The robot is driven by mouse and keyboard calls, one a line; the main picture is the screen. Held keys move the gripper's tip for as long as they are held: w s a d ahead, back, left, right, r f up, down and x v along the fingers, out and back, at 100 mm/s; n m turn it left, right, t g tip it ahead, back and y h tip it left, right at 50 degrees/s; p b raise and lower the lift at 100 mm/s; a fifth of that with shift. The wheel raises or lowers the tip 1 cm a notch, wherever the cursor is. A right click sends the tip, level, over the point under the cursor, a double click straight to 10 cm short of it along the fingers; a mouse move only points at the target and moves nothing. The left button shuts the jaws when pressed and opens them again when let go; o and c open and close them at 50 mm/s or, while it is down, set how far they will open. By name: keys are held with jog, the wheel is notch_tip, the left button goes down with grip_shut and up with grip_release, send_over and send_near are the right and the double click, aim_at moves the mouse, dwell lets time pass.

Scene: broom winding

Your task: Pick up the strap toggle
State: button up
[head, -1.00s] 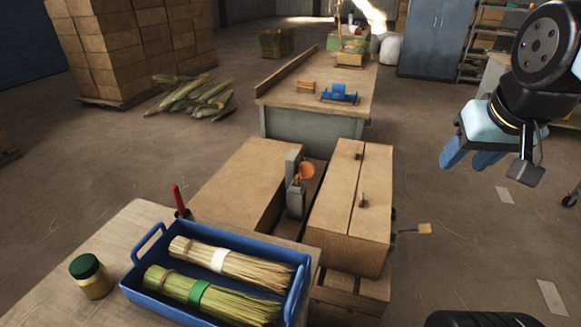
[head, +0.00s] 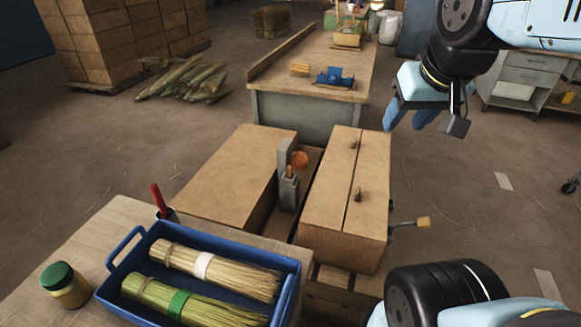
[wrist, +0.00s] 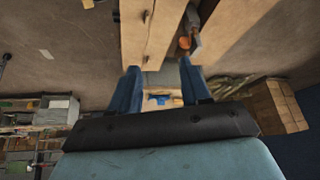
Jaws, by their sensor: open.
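A small tan block (head: 423,222), which looks like the strap toggle, sticks out on a thin dark stem from the right side of the wooden bench (head: 345,225). A small tan shape at the top edge of the wrist view (wrist: 88,4) may be the same block. My gripper (head: 408,118) is in the air beyond and above the block, well apart from it, with its blue fingers pointing down. In the wrist view its fingers (wrist: 160,88) are spread with nothing between them.
Two small pegs stand on the bench top. A grey post with an orange knob (head: 299,160) stands in the bench's gap. A blue tray (head: 118,252) with two straw bundles is at front left. A long table (head: 310,105) stands behind. Floor right of the bench is clear.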

jog(key=w+a+t+y, duration=0.1)
jog(key=w+a, duration=0.5)
jog(key=w, duration=0.5)
jog(key=m+t+h, duration=0.1)
jog(key=m+t, duration=0.2)
jog(key=t, duration=0.2)
send_over(289, 174)
jog(key=s+a, duration=0.2)
jog(key=s, duration=0.2)
notch_tip(289, 174, down, 22)
notch_tip(289, 174, down, 8)
jog(key=w+a+r+m+t+h, duration=0.1)
jog(key=w+a+h, duration=0.1)
jog(key=s+f+t+h, duration=0.1)
jog(key=s+f+h, duration=0.15)
jog(key=f, duration=0.55)
jog(key=s+f+t+h, duration=0.1)
jog(key=s+f+h, duration=0.15)
jog(key=f, duration=0.55)
jog(key=shift+y, duration=0.4)
jog(key=shift+s+d+f+x, duration=0.1)
jog(key=shift+d+x, duration=0.05)
jog(key=shift+x, duration=1)
jog(key=shift+s+d+f+x, duration=0.1)
jog(key=shift+x, duration=1.05)
jog(key=shift+d+f+x, duration=0.1)
jog(key=shift+d+x, duration=0.05)
jog(key=shift+x, duration=0.95)
grip_shut()
